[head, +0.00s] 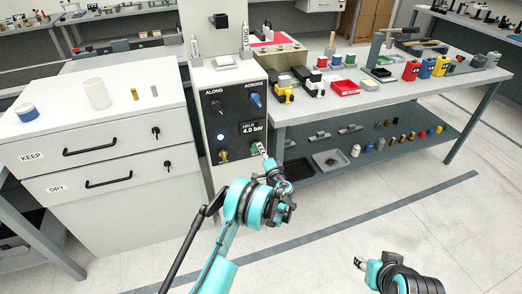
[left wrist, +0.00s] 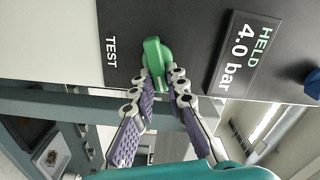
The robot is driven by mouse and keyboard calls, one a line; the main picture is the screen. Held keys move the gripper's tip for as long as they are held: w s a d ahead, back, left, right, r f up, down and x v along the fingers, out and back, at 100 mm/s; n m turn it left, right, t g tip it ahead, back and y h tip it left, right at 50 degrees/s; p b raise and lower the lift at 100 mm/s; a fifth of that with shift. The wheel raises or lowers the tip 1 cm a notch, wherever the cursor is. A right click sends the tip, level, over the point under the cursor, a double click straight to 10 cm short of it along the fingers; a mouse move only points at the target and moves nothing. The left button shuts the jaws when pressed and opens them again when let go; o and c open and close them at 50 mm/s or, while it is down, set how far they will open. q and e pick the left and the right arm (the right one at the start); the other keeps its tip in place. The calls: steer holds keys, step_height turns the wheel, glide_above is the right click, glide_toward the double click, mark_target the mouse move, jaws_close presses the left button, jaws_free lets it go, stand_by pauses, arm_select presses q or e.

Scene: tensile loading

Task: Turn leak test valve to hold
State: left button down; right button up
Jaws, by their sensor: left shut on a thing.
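The green valve knob (left wrist: 153,55) is on the dark control panel (head: 237,122), beside the word TEST in the left wrist view. Its long grip runs roughly up and down there, not toward that word. My left gripper (left wrist: 160,84) is shut on the knob, one purple-padded finger on each side. In the head view the green knob (head: 256,148) shows at the panel's lower right, partly hidden by my left gripper (head: 263,154). The display (left wrist: 240,52) reads HELD 4.0 bar. My right gripper (head: 361,264) hangs low over the floor; its opening is unclear.
The panel also bears a black knob (head: 216,107) under ALONG, a blue knob (head: 256,99) under ACROSS, a lit button (head: 221,137) and a brass-coloured knob (head: 223,156). A drawer cabinet (head: 105,177) stands left. A workbench (head: 400,92) with tools stands right.

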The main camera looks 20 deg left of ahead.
arm_select(q)
steer(key=shift+d+f+m, duration=0.1)
steer(key=shift+f+m, duration=0.05)
steer(key=shift+m, duration=0.8)
steer(key=shift+f+m, duration=0.1)
steer(key=shift+m, duration=0.85)
steer(key=c, duration=1.5)
jaws_free()
steer(key=shift+c, duration=0.2)
steer(key=v, duration=1.2)
